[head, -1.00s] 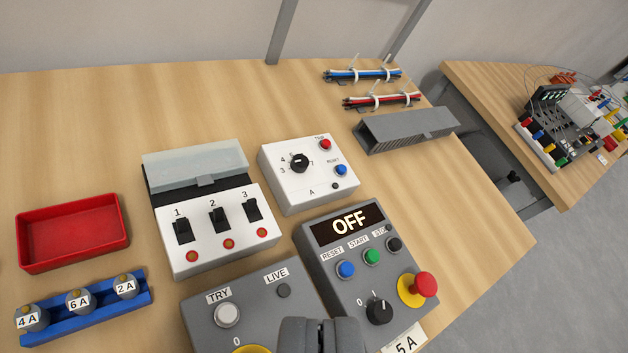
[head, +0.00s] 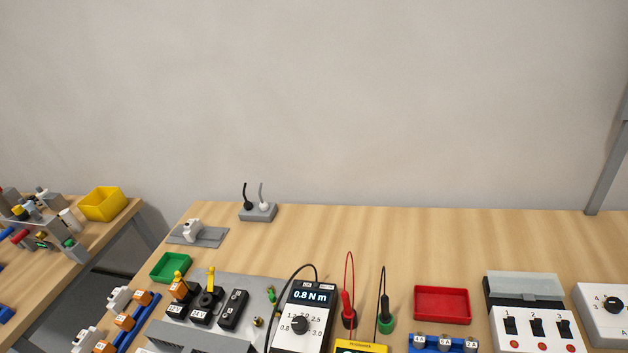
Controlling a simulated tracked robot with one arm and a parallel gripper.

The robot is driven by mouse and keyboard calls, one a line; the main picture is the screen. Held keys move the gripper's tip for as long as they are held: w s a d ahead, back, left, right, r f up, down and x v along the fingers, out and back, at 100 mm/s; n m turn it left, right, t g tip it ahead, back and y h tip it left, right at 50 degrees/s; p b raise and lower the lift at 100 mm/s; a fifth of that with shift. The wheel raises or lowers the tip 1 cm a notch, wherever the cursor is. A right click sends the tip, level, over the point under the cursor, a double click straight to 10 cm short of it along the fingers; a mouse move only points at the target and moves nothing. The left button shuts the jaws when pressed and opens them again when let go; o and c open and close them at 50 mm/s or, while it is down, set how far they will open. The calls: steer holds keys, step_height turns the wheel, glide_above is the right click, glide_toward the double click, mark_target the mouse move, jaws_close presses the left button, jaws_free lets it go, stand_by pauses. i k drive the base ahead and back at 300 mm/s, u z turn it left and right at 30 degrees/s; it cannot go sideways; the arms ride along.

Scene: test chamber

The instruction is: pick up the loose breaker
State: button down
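A small white block with a grey part, which looks like a loose breaker (head: 192,229), lies on a flat grey plate (head: 212,239) at the back left of the bench. It is small in the picture, so I cannot be sure what it is. More white blocks (head: 118,298) stand beside orange-topped parts along a blue rail (head: 146,309) at the lower left. My gripper is not in view now, so its fingers and anything in them are hidden.
A green tray (head: 171,268), a grey socket block (head: 258,212), black labelled blocks (head: 234,309), a torque meter (head: 303,318), a red tray (head: 442,305) and a switch panel (head: 534,328) stand on the bench. Bare wood (head: 380,228) runs along the back.

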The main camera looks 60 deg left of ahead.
mark_target(194, 226)
steer(key=u, duration=2.15)
